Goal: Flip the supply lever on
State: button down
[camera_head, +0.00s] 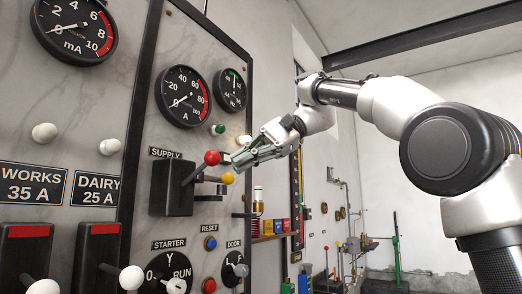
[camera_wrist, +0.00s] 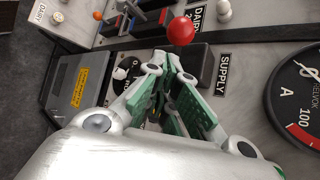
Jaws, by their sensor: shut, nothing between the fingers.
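The supply lever is a black box (camera_head: 172,188) on the marble panel under the SUPPLY label. Its grey arm slants up and outward to a red ball knob (camera_head: 212,157). The knob also shows in the wrist view (camera_wrist: 181,31), just beyond the fingertips, with the SUPPLY label (camera_wrist: 222,72) to its right. My gripper (camera_head: 237,162) is shut and empty, its tips close to the right of the red knob in the head view. I cannot tell whether they touch it. In the wrist view my gripper (camera_wrist: 165,65) partly hides the lever box.
A yellow ball knob (camera_head: 227,178) on a short arm sits just below my fingertips. An ammeter (camera_head: 183,97) is above the lever; the starter dial (camera_head: 168,272) and blue reset button (camera_head: 210,243) are below. Breaker levers (camera_head: 98,250) stand out at lower left.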

jog(key=v, duration=0.7)
jog(key=shift+d, duration=0.2)
jog(key=shift+r, duration=0.1)
